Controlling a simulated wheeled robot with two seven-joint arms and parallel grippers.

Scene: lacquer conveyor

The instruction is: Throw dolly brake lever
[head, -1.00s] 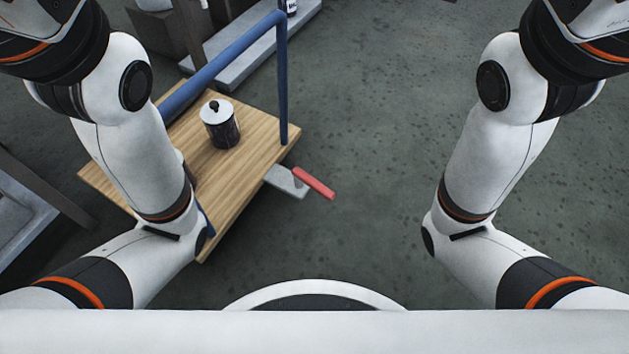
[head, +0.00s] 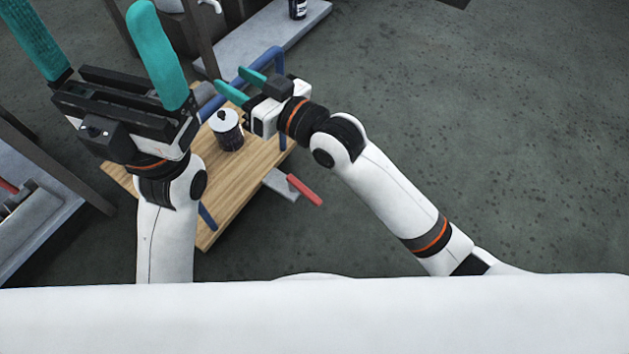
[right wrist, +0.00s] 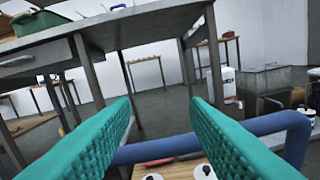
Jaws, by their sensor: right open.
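The brake lever (head: 305,190) is a red bar on a grey bracket (head: 275,185) at the right edge of the wooden dolly (head: 240,185). Its red bar tilts down to the right. My right gripper (head: 230,78) is open with teal fingers, above the far part of the dolly by its blue rail, up and left of the lever and apart from it. In the right wrist view the blue rail (right wrist: 230,137) runs across beyond the fingers, with nothing gripped. My left gripper (head: 85,20) is open and empty, raised at the upper left.
A dark canister with a white top (head: 227,130) stands on the dolly, close to my right gripper. A grey shelf (head: 265,45) lies behind, and grey metal furniture (head: 35,220) at the left. The floor to the right is clear.

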